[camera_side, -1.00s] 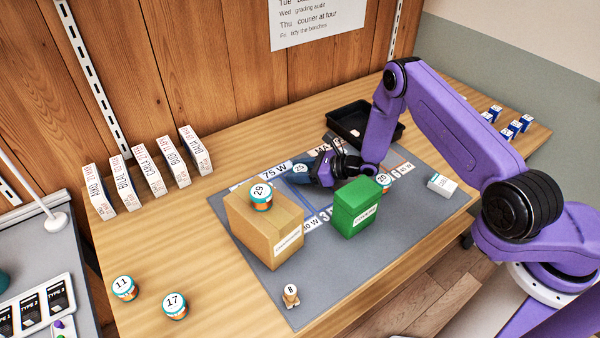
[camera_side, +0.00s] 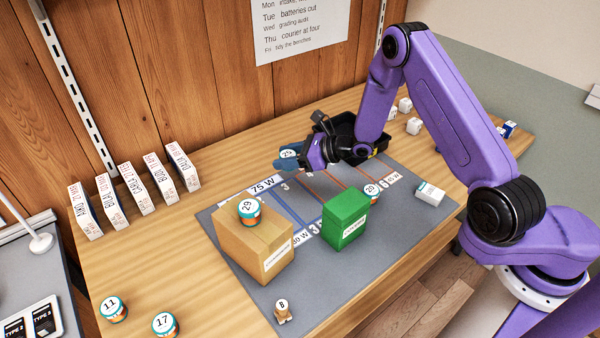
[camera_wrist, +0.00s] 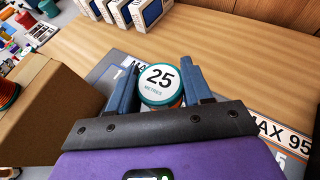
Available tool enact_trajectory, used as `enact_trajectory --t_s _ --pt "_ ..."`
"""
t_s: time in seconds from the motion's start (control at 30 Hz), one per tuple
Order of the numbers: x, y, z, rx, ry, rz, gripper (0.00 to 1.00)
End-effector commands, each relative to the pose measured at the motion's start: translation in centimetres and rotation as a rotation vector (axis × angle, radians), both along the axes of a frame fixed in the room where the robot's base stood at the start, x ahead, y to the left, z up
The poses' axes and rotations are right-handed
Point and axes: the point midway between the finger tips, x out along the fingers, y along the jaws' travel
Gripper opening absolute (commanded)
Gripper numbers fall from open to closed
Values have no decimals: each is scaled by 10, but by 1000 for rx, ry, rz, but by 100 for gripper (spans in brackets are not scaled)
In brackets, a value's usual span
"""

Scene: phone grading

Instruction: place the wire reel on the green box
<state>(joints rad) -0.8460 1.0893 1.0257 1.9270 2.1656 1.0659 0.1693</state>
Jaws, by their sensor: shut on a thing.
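A wire reel (camera_wrist: 160,84) with a white top marked 25 and a teal rim sits between the two blue fingers of my gripper (camera_wrist: 160,78). My gripper is shut on it; in the side view the gripper (camera_side: 288,160) holds the reel (camera_side: 288,153) above the back of the mat. The green box (camera_side: 345,220) stands on the grey mat, in front and to the right of the gripper. Its top is bare. The green box is not seen in the wrist view.
A cardboard box (camera_side: 256,250) left of the green box bears a reel marked 29 (camera_side: 249,213). A small white box (camera_side: 430,194) lies at right. Reels 11 (camera_side: 113,309) and 17 (camera_side: 165,325) stand at front left.

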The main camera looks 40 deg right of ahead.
Motion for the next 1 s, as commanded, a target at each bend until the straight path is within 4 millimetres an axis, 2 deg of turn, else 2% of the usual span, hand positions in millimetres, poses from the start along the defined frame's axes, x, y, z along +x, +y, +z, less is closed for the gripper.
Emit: enact_trajectory --t_s 0.13,0.23,0.47,0.7,1.0 --pt "-9 -12 17 -1 -3 29 20" --pt "-23 -25 31 -1 -3 74 20" --pt "-76 -53 69 -1 -4 211 20" --pt "-149 -71 103 -1 -2 366 20" --pt "-255 -73 136 0 -2 563 20"
